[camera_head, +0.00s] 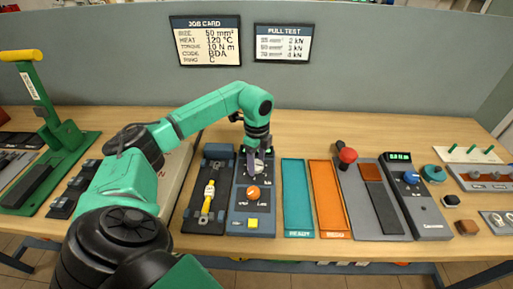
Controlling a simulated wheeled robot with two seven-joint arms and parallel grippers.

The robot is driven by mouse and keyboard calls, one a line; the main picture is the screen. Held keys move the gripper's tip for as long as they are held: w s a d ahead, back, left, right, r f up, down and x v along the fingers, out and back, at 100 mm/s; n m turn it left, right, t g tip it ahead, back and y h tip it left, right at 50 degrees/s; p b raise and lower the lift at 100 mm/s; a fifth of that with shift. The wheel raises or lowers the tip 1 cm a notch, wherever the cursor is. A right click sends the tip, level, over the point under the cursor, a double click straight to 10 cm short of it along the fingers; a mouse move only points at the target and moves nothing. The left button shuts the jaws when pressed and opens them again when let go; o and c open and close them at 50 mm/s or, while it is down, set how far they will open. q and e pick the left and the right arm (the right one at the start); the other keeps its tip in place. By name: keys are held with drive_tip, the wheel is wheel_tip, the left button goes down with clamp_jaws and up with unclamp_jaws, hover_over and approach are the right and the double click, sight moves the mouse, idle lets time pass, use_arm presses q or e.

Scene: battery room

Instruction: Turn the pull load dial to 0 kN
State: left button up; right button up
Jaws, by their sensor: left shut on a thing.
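A dark control panel (237,217) lies on the bench near the middle. At its upper part is a pale grey dial (258,168), partly hidden by my gripper; its marking is too small to read. An orange knob (253,193) and a yellow button (252,223) sit below it on the same panel. My left gripper (257,165) points down from above and is shut on the pale grey dial. My right gripper is not in view.
A dark fixture with a yellow-marked piece (209,195) stands left of the panel. A teal tray (297,200) and an orange tray (327,200) lie to the right. Beyond are a red-knobbed lever (347,155) and a blue-knobbed meter (411,178). A job card (207,40) and pull test card (283,43) hang behind.

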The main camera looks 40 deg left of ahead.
use_arm(q)
drive_tip(key=n, duration=0.2)
drive_tip(key=n+p, duration=0.1)
drive_tip(key=n, duration=0.1)
drive_tip(key=shift+w+a+r+n, duration=0.15)
drive_tip(key=shift+w+r+n, duration=0.05)
drive_tip(key=shift+n, duration=0.1)
drive_tip(key=shift+n+p, duration=0.45)
drive_tip(key=shift+n, duration=1.45)
drive_tip(key=o, duration=1.2)
drive_tip(key=shift+o, duration=0.8)
drive_tip(key=shift+f, duration=0.1)
wheel_tip(320, 180, up, 10)
drive_tip(key=b, duration=0.2)
wheel_tip(320, 180, up, 5)
drive_tip(key=p, duration=0.1)
hover_over(257, 163)
drive_tip(key=shift+s+f, duration=0.15)
drive_tip(key=shift+f, duration=0.05)
